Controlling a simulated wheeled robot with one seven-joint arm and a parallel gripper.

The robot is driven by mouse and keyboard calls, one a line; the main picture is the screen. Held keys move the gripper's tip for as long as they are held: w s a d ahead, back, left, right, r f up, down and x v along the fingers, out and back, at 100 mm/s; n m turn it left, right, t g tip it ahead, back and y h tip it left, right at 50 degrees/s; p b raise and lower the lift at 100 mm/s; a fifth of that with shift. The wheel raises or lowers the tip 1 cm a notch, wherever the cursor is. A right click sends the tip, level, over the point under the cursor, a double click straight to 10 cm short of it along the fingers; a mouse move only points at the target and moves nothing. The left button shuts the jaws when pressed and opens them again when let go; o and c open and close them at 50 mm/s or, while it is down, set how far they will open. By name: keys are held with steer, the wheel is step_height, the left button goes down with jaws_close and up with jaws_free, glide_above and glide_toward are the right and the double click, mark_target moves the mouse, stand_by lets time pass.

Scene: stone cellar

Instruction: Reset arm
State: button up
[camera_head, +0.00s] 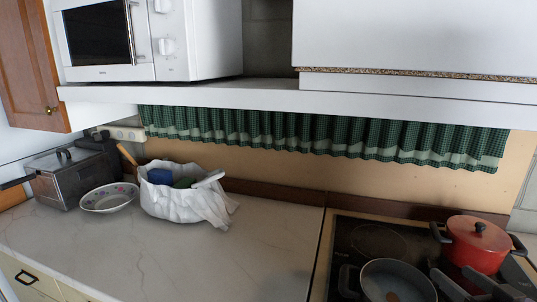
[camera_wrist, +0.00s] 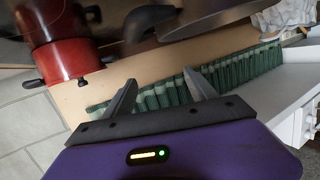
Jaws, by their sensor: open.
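My gripper (camera_wrist: 160,92) shows in the wrist view with its two grey fingers spread apart and nothing between them. Beyond the fingers are the green checked curtain and the tan wall. The wrist picture is turned, with the stove things along its top edge. In the head view the lower right corner holds grey shapes by the stove that I cannot tell apart clearly. My gripper is not clearly seen in the head view.
A marble counter (camera_head: 110,255) holds a metal toaster (camera_head: 70,180), a patterned bowl (camera_head: 108,198) and a white bag (camera_head: 180,205). A red pot (camera_head: 474,245) and a pan (camera_head: 395,283) sit on the stove. A shelf (camera_head: 270,98) carrying a microwave (camera_head: 150,40) overhangs the green curtain (camera_head: 320,135).

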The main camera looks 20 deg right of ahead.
steer(key=s+a+f+m+h, duration=0.1)
steer(key=s+a, duration=0.1)
steer(key=s+a+f+m+h, duration=0.1)
steer(key=s+a+f+h, duration=0.1)
steer(key=a, duration=0.1)
steer(key=s+a+f+m+h, duration=0.1)
steer(key=s+a+f, duration=0.1)
steer(key=s+a, duration=0.1)
steer(key=shift+a+m+h, duration=0.15)
steer(key=shift+m+h, duration=0.15)
steer(key=shift+h, duration=0.1)
steer(key=s+a+f+n+y, duration=0.2)
steer(key=s+a+n+y, duration=0.1)
steer(key=s+a, duration=0.6)
steer(key=s+a+f+n+y, duration=0.2)
steer(key=s+a+n+y, duration=0.1)
steer(key=s+a, duration=0.7)
steer(key=a+y, duration=0.1)
steer(key=a, duration=0.2)
steer(key=shift+s+a+n+g+y, duration=0.15)
steer(key=shift+s+n+g+y, duration=0.15)
steer(key=shift+y, duration=0.1)
stand_by(0.6)
